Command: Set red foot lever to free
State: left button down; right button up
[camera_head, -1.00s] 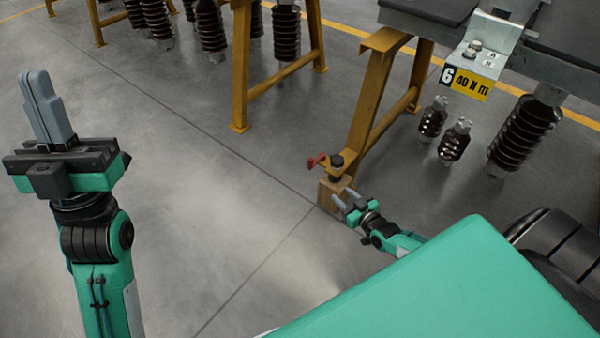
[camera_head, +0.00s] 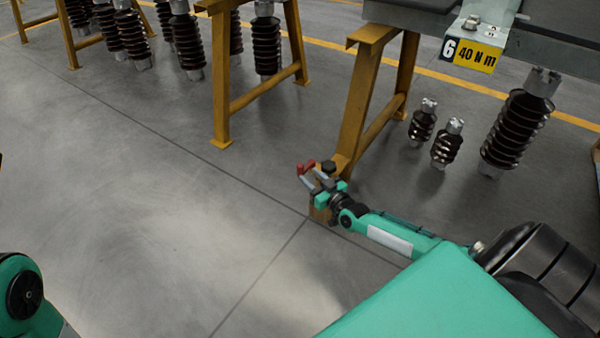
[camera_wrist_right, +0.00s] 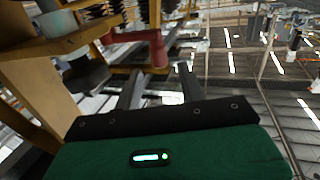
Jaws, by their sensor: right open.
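The red foot lever (camera_head: 305,167) sits at the foot of the yellow trestle leg, beside a black knob (camera_head: 328,166). In the right wrist view the red lever (camera_wrist_right: 150,48) stands just beyond the fingertips. My right gripper (camera_head: 313,180) is at the foot, close to the lever and partly over the foot in the picture. In the wrist view its two fingers (camera_wrist_right: 160,76) are apart with nothing held between them. Whether a finger touches the lever cannot be told. My left gripper is out of view; only part of my left arm shows at the lower left.
The yellow trestle (camera_head: 358,105) carries a grey bench with a sign (camera_head: 470,55) reading 6, 40 N m. Brown insulators (camera_head: 515,130) stand to the right and at the back left. The floor to the left is clear.

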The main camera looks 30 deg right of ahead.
aim_at(302, 170)
jog(key=w+b, duration=0.1)
jog(key=w, duration=0.1)
jog(key=w+b, duration=0.1)
jog(key=w, duration=0.2)
jog(key=shift+a+f, duration=0.15)
jog(key=shift+a, duration=0.05)
jog(key=shift+w+b, duration=0.35)
jog(key=shift+w, duration=0.25)
jog(key=shift+c, duration=0.2)
grip_shut()
